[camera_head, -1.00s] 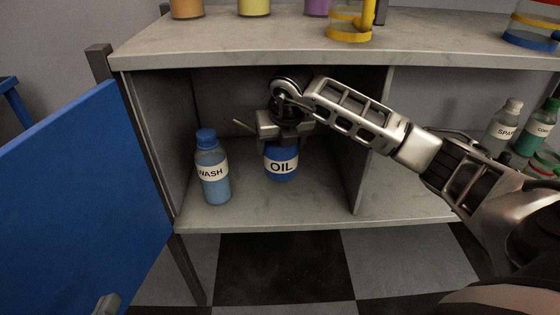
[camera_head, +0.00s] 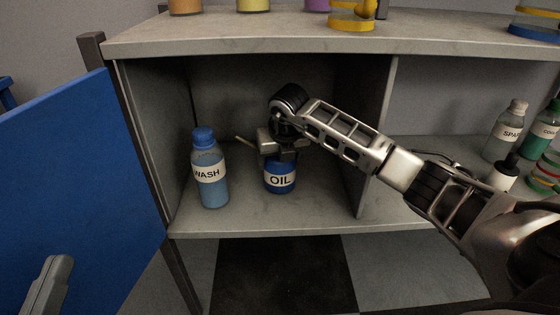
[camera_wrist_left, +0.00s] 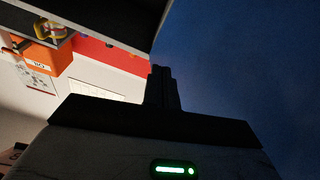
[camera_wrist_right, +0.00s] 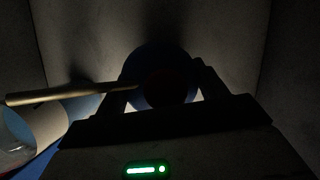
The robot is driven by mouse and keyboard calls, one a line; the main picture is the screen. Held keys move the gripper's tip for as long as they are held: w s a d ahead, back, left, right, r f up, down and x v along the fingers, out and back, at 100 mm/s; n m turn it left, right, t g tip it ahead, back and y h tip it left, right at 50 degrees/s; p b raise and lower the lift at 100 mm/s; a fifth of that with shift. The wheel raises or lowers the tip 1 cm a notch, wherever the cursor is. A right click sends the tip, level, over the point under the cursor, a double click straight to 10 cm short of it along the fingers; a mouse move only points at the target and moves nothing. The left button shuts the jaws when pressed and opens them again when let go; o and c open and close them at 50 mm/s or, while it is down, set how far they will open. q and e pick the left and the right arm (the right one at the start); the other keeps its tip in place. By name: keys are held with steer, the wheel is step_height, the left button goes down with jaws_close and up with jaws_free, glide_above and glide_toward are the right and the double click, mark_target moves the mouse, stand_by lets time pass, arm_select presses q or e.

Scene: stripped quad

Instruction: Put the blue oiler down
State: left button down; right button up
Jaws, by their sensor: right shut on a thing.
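The blue oiler (camera_head: 280,176), with a white OIL label and a pale spout pointing left, is upright inside the left compartment of the cabinet. My right gripper (camera_head: 281,150) is shut on its top from above. In the right wrist view the oiler's round blue body (camera_wrist_right: 150,70) sits between the fingers, with the spout to the left. I cannot tell whether its base touches the shelf floor. My left gripper (camera_head: 52,270) is near the blue door at lower left. In the left wrist view its fingers (camera_wrist_left: 161,88) are together and hold nothing.
A blue WASH bottle (camera_head: 210,170) stands just left of the oiler. The compartment has a side wall and a divider (camera_head: 372,140). The open blue door (camera_head: 80,170) is at left. A SPAR-labelled bottle (camera_head: 505,130) stands in the right compartment. The floor front of the oiler is clear.

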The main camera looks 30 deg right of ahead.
steer(key=o, duration=1.2)
